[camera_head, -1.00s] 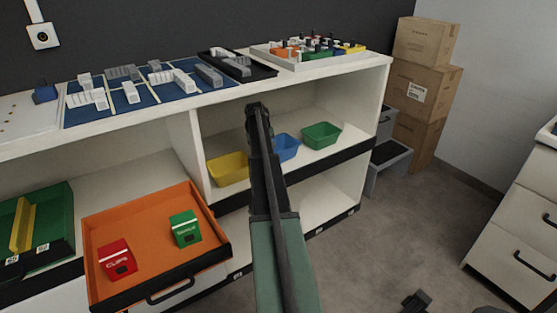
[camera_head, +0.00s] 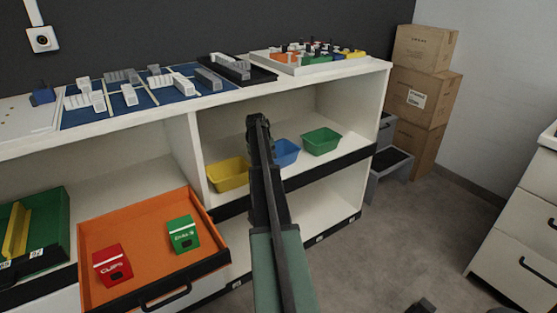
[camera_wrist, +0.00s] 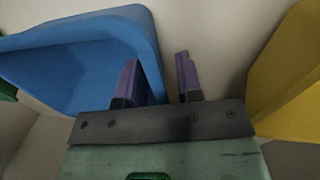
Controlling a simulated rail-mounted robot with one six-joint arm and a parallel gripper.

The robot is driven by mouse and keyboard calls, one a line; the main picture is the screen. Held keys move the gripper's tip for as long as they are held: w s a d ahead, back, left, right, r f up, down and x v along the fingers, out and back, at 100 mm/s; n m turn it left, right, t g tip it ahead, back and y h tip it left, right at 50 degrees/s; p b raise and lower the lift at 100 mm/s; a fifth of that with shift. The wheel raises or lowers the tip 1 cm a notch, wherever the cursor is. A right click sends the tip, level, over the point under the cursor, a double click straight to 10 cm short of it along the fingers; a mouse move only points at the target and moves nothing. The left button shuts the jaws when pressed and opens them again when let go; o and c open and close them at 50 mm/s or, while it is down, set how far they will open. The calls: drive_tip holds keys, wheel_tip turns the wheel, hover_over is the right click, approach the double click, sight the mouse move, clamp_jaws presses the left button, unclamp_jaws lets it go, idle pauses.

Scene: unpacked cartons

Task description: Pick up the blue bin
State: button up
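The blue bin (camera_head: 287,152) stands on the upper shelf inside the cabinet, between a yellow bin (camera_head: 228,174) and a green bin (camera_head: 321,140). My arm hides part of its left side in the head view. My gripper (camera_head: 258,118) reaches in front of the shelf there. In the wrist view the blue bin (camera_wrist: 75,55) fills the upper left. My gripper (camera_wrist: 157,70) has its two purple fingers apart, with the bin's side wall showing in the gap between them. The left finger overlaps the bin and the right finger is outside it. Contact cannot be told.
The yellow bin (camera_wrist: 295,80) is close on the right in the wrist view. The white countertop (camera_head: 300,80) above the shelf carries trays of parts. An orange drawer (camera_head: 140,245) with two small boxes sticks out at lower left. Grey floor is open at right.

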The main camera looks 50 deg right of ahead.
clamp_jaws()
drive_tip(key=shift+r, duration=0.1)
